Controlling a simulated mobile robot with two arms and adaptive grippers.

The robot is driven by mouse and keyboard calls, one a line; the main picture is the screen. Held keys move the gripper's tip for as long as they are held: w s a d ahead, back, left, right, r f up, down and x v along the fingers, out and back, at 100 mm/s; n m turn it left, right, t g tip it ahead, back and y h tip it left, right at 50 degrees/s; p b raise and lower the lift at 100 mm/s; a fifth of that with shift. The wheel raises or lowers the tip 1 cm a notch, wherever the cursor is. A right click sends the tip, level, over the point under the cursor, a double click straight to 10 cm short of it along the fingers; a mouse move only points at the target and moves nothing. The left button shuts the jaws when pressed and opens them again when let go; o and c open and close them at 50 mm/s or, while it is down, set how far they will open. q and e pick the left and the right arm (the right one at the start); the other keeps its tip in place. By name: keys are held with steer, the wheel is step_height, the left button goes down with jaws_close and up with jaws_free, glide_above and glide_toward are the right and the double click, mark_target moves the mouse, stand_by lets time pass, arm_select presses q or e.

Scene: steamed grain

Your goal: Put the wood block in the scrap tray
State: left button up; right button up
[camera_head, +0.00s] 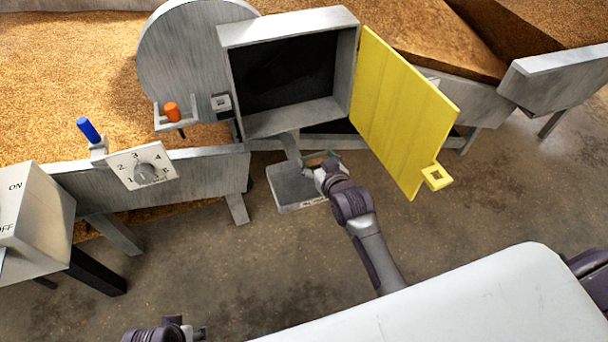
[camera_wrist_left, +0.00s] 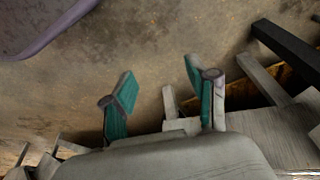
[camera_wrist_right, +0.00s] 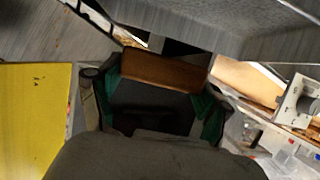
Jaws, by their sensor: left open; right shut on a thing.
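My right gripper (camera_head: 318,166) is over the right part of the grey scrap tray (camera_head: 285,192), which sits low beneath the open metal box. In the right wrist view, the right gripper (camera_wrist_right: 162,88) is shut on the brown wood block (camera_wrist_right: 165,70), which spans its teal fingertips. The block is too small and covered to make out clearly in the head view. I cannot tell whether it touches the tray. My left gripper (camera_wrist_left: 160,92) is open and empty over the floor; part of it shows at the bottom edge of the head view (camera_head: 190,331).
The open metal box (camera_head: 288,122) with a dark inside stands above the tray. Its yellow door (camera_head: 400,110) swings out at the right. A dial panel (camera_head: 142,166), a blue handle (camera_head: 88,129) and an orange knob (camera_head: 172,112) are at left. Floor in front is clear.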

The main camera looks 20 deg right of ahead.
steer(key=w+a+f+b, duration=0.1)
steer(key=w+a+f, duration=0.1)
steer(key=w, duration=0.1)
steer(key=shift+a+f, duration=0.25)
steer(key=shift+a, duration=0.1)
step_height(320, 180, down, 4)
steer(key=shift+r+b, duration=0.2)
steer(key=shift+b, duration=0.6)
arm_select(q)
steer(key=v, duration=0.9)
steer(key=shift+w+r+t, duration=0.3)
arm_select(e)
steer(key=shift+f, duration=0.15)
arm_select(q)
steer(key=shift+a+f, duration=0.1)
arm_select(e)
steer(key=shift+f, duration=0.15)
steer(key=o, duration=0.9)
